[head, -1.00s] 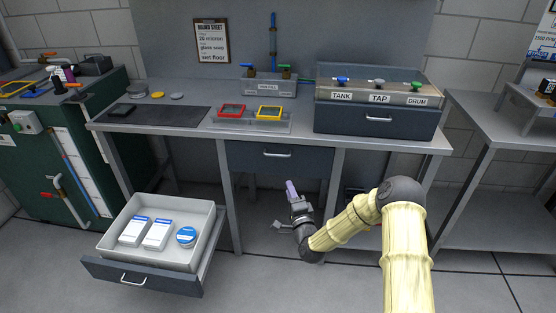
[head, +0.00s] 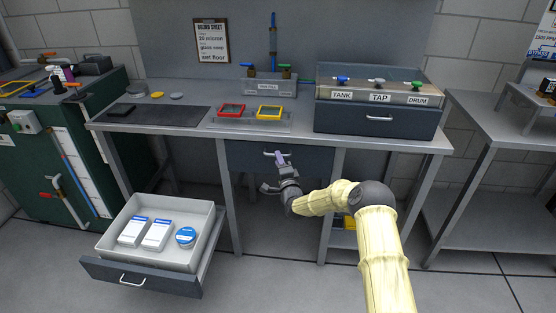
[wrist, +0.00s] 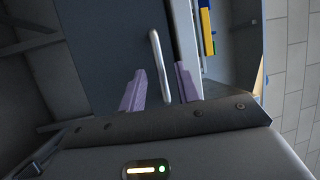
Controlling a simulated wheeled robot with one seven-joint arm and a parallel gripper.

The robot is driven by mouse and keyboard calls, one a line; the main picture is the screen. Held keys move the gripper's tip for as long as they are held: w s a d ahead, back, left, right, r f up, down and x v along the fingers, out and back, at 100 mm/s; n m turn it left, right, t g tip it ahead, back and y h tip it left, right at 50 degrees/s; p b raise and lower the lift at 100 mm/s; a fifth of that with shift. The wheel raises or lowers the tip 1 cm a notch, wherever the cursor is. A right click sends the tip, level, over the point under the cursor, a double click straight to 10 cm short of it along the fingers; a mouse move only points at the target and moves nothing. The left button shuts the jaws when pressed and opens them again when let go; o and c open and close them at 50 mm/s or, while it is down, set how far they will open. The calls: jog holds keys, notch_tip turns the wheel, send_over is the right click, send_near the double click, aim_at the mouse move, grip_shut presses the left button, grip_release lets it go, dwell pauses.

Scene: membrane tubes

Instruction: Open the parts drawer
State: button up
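A shut dark grey drawer (head: 310,160) with a pale bar handle (head: 268,154) sits under the middle of the workbench. No label shows which drawer is the parts drawer. My gripper (head: 281,159) is at this middle drawer's handle, low in front of the bench. In the wrist view my gripper (wrist: 160,82) is open, with its purple fingers apart on either side of the handle (wrist: 157,58). I see a gap between each finger and the handle. The dark drawer front (wrist: 110,45) lies beyond it.
A lower drawer (head: 210,262) stands pulled out at left, holding white packs and a blue round tin (head: 186,236). A dark drawer unit (head: 340,120) with TANK, TAP and DRUM valves sits on the bench. A bench leg (head: 332,210) stands right of the middle drawer.

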jog(key=shift+x, duration=0.85)
grip_shut()
